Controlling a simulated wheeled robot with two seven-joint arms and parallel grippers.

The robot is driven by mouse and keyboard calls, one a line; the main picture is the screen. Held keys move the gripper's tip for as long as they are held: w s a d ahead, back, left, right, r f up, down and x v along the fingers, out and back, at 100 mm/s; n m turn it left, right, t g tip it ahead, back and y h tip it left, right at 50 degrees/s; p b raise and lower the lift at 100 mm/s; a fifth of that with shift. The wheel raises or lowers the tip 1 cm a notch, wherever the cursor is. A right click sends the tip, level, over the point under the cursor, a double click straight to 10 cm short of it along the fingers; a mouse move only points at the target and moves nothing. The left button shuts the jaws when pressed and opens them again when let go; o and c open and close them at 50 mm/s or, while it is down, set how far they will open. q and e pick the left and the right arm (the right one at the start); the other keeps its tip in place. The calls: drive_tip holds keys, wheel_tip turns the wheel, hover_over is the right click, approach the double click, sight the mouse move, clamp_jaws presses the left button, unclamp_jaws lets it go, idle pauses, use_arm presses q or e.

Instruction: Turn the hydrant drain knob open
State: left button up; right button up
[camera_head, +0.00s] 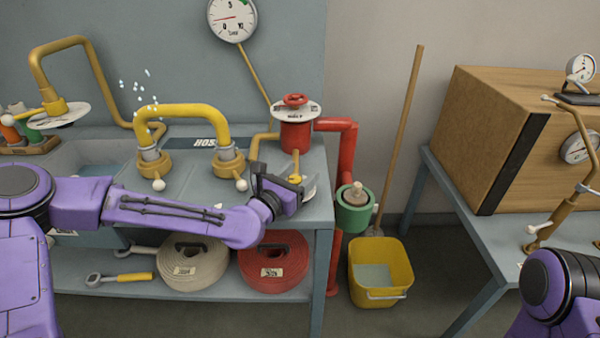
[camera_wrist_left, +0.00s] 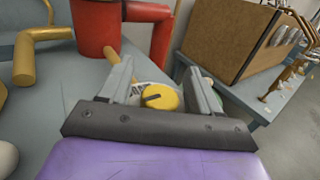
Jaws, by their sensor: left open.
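The red hydrant (camera_head: 296,137) stands at the right end of the grey bench, with a red handwheel (camera_head: 294,100) and a white dial plate on top. A yellow round knob with a dark pointer mark (camera_wrist_left: 160,97) sits over a white labelled plate beside the hydrant, on the bench's right end. My left gripper (camera_head: 296,187) is open at this knob. In the left wrist view its two fingers (camera_wrist_left: 160,82) stand on either side of the knob, with gaps that are hard to judge. The gripper mostly hides the knob in the head view. My right gripper is out of view.
A yellow hose pipe (camera_head: 187,110) arches over the bench left of the hydrant. A red pipe (camera_head: 347,150) runs down to a green fitting (camera_head: 353,217). A yellow bucket (camera_head: 381,277) and a broom stand right of the bench. A wooden box (camera_head: 500,140) sits on another table.

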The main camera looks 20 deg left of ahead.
use_arm(q)
drive_tip(key=shift+w+d, duration=0.1)
drive_tip(key=shift+w, duration=0.05)
